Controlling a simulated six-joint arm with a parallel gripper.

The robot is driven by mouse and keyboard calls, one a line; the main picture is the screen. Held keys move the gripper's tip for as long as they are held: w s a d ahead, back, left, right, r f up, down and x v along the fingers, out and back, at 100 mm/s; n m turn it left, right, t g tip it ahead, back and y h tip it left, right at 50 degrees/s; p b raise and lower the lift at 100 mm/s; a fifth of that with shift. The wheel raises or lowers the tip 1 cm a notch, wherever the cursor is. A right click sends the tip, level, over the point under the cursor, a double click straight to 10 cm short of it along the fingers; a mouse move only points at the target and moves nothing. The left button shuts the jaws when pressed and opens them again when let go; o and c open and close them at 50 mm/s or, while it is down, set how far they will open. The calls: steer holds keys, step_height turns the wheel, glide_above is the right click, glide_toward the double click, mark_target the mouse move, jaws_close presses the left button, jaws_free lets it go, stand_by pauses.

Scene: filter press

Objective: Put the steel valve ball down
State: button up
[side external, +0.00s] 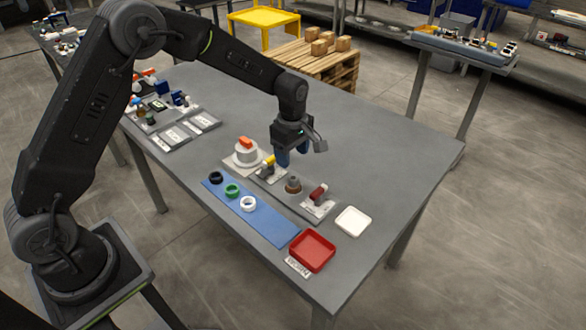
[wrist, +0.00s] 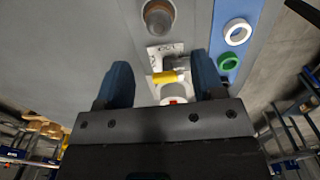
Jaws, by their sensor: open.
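My gripper (side external: 291,157) is open above the row of fixtures; its two blue fingers stand apart in the wrist view (wrist: 160,62), with nothing held between them. A round brownish piece with a grey rim (side external: 293,185) sits on the grey strip, just right of and below my gripper; it also shows at the top of the wrist view (wrist: 158,17). I cannot tell if this is the steel valve ball; no other ball stands out. A fixture with a yellow part (side external: 268,161) is just left of my gripper and shows between the fingers in the wrist view.
A white cylinder with an orange top (side external: 246,151) stands left. A blue mat (side external: 265,224) holds black, green and white rings. A red-handled piece (side external: 318,195), a white tray (side external: 353,221) and a red tray (side external: 312,251) lie right. The table's far right is clear.

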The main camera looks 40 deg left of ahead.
steer(key=s+r+m+t, duration=0.1)
steer(key=s+r+m, duration=0.3)
steer(key=s+r, duration=0.45)
steer(key=s+r+m+t, duration=0.2)
steer(key=s+r+m, duration=0.3)
steer(key=r, duration=0.6)
steer(key=s+r+m+t, duration=0.1)
steer(key=s+m+t, duration=0.1)
steer(key=s+m, duration=0.6)
steer(key=s+a, duration=0.1)
steer(key=s, duration=0.5)
steer(key=shift+s+r, duration=0.15)
steer(key=shift+s, duration=0.15)
steer(key=shift+o, duration=0.5)
steer(key=shift+s+f+m+t, duration=0.25)
steer(key=shift+s+m+t, duration=0.05)
steer(key=shift+s+m, duration=0.2)
